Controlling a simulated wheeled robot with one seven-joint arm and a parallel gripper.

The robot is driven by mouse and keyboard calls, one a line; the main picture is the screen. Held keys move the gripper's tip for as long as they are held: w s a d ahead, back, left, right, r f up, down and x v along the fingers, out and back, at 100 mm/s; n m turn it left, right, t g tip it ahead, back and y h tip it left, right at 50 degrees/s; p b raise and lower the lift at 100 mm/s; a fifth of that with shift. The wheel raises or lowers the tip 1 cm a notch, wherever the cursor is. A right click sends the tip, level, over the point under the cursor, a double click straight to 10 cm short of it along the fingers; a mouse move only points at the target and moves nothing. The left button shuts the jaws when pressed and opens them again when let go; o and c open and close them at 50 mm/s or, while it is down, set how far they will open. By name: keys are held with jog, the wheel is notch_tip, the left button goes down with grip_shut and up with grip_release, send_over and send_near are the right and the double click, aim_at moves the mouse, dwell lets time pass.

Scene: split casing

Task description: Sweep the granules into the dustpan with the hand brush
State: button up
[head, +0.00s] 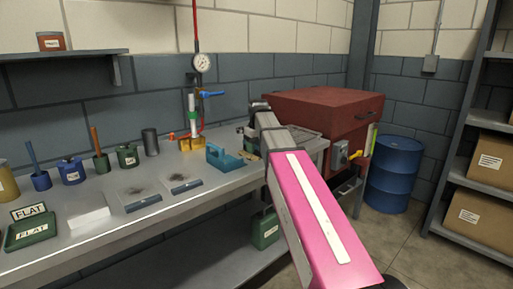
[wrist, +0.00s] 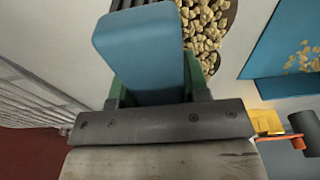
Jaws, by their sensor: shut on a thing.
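My gripper (wrist: 150,95) has green fingers shut on a blue block-like handle (wrist: 140,45), which I take to be the hand brush. Its bristles are hidden. Many pale yellow granules (wrist: 205,25) lie on a dark patch just beyond and to the right of the handle. The blue dustpan (wrist: 285,45) is at the right of the wrist view, with a few granules (wrist: 305,58) in it. In the head view the dustpan (head: 222,157) sits on the bench left of my pink arm. The arm hides the brush and most of the granules there.
The grey bench (head: 180,212) holds several pots and two dark-stained plates on the left. A pipe with a blue-handled valve (head: 208,94) stands behind the dustpan. A red cabinet (head: 320,115) is behind my arm, and a blue barrel (head: 395,172) stands right.

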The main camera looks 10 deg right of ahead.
aim_at(248, 155)
jog(key=shift+s+a, duration=0.2)
jog(key=shift+a, duration=0.1)
jog(key=shift+s+a+f, duration=0.1)
jog(key=shift+s+a, duration=0.25)
jog(key=shift+a, duration=0.1)
jog(key=shift+s+a, duration=0.1)
jog(key=shift+a, duration=0.05)
jog(key=shift+s+a, duration=0.3)
jog(key=shift+a, duration=0.2)
jog(key=shift+s+a, duration=0.35)
jog(key=shift+a, duration=0.2)
